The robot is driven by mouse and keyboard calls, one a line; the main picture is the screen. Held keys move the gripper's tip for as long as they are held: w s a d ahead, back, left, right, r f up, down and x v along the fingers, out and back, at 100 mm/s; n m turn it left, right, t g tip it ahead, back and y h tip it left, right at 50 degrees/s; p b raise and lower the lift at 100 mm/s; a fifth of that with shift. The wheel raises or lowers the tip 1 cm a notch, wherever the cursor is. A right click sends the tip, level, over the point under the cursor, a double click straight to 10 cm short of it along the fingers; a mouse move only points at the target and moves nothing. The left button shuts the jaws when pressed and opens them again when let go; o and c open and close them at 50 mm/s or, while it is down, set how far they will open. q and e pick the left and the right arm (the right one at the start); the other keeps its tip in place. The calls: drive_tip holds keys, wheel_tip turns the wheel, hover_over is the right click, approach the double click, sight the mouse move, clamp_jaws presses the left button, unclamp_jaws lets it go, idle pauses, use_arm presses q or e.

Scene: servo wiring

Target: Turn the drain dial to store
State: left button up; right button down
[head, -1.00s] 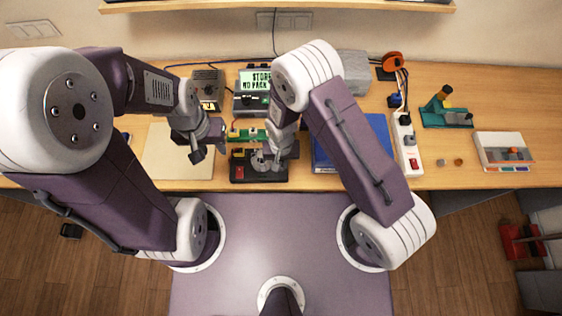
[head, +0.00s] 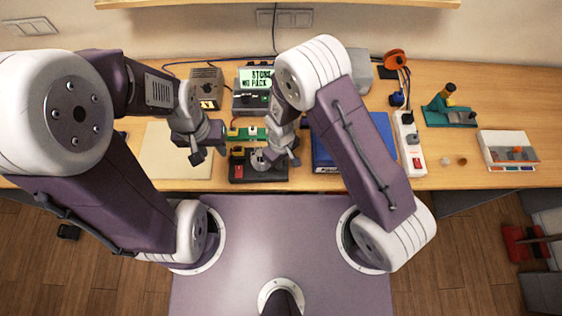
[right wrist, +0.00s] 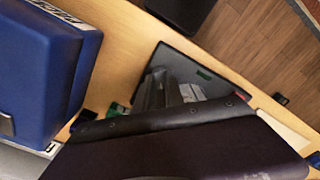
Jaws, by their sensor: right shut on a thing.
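A black box (head: 238,176) with a red switch lies at the front edge of the table in the head view. My right gripper (head: 262,160) reaches down onto its top and is shut on what appears to be the drain dial, which the fingers hide. The right wrist view shows the grey fingers (right wrist: 168,92) over the same black box (right wrist: 205,68). A tester (head: 244,102) behind has a lit green display (head: 256,79) reading "STORE" and "NO PACK". My left gripper (head: 197,157) hangs empty over the left side; its jaw gap is unclear.
A green board (head: 240,133) lies between tester and black box. A pale mat (head: 165,170) lies at left. A blue case (head: 325,158) stands close right of my right gripper, with a white power strip (head: 410,145) beyond it.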

drive_tip(key=shift+n+b, duration=0.35)
drive_tip(key=shift+n, duration=1.45)
drive_tip(key=c, duration=1.4)
unclamp_jaws()
drive_tip(key=shift+c, duration=0.2)
drive_tip(key=shift+r, duration=0.15)
drive_tip(key=shift+r, duration=0.3)
wheel_tip(320, 180, up, 8)
drive_tip(key=b, duration=0.1)
drive_tip(key=shift+r+b, duration=0.15)
drive_tip(key=shift+b, duration=0.25)
